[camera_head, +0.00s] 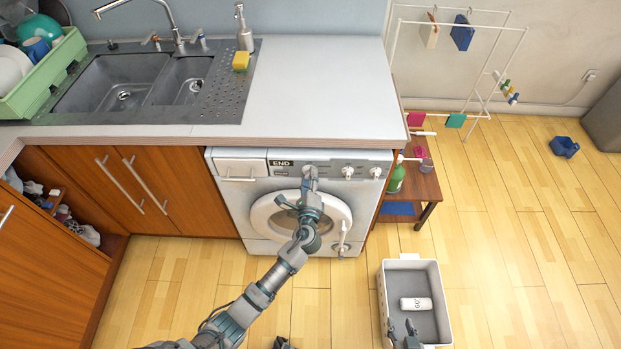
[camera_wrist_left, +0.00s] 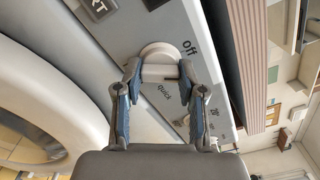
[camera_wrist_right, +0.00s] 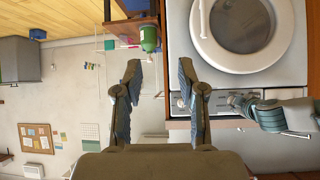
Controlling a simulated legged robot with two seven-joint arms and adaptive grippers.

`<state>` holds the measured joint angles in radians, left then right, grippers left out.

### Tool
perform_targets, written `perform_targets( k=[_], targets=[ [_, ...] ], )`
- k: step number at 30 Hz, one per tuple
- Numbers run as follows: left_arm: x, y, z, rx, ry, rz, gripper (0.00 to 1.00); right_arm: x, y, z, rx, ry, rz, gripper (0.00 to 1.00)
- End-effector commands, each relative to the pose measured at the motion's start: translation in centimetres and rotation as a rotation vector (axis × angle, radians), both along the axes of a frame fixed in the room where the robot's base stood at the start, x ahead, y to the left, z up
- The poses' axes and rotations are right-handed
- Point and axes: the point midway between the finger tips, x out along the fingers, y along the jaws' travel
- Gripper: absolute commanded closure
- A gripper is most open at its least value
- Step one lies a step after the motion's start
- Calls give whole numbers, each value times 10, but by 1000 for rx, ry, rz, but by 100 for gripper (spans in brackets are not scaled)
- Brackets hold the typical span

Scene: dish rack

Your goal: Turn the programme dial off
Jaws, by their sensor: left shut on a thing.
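The washing machine (camera_head: 232,195) stands under the white worktop, and its display (camera_head: 280,163) reads END. My left gripper (camera_head: 310,178) is at its control panel. In the left wrist view, my left gripper (camera_wrist_left: 160,75) is shut on the white programme dial (camera_wrist_left: 158,50), one finger on each side of its grip. The word "off" (camera_wrist_left: 190,47) is printed at the dial's upper right and "quick" below it. Where the dial points is hard to tell. My right gripper (camera_wrist_right: 159,75) is open and empty; in the head view it shows at the bottom, by the bin.
Two more knobs (camera_head: 347,172) sit to the right on the panel. A grey-white bin (camera_head: 386,290) with a white roll-shaped item (camera_head: 416,304) stands on the floor. A wooden side table (camera_head: 420,187) with a green bottle (camera_head: 396,178) is right of the machine. The floor at right is mostly clear.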

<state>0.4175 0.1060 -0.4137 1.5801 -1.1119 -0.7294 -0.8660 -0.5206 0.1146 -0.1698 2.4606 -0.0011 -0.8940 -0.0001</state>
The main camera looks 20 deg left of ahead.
Motion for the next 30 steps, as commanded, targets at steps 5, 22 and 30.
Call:
perform_targets(
  k=[5, 22, 30],
  targets=[
    [-1, 1, -6, -158, -38, 3, 95, 17, 8, 11, 34, -127, 5, 60],
    [-1, 1, -6, -491, -132, 6, 95, 44, 21, 49, 110, -409, 12, 60],
    [-1, 1, -6, -530, -141, 7, 95, 47, 22, 55, 119, -444, 12, 60]
  ],
)
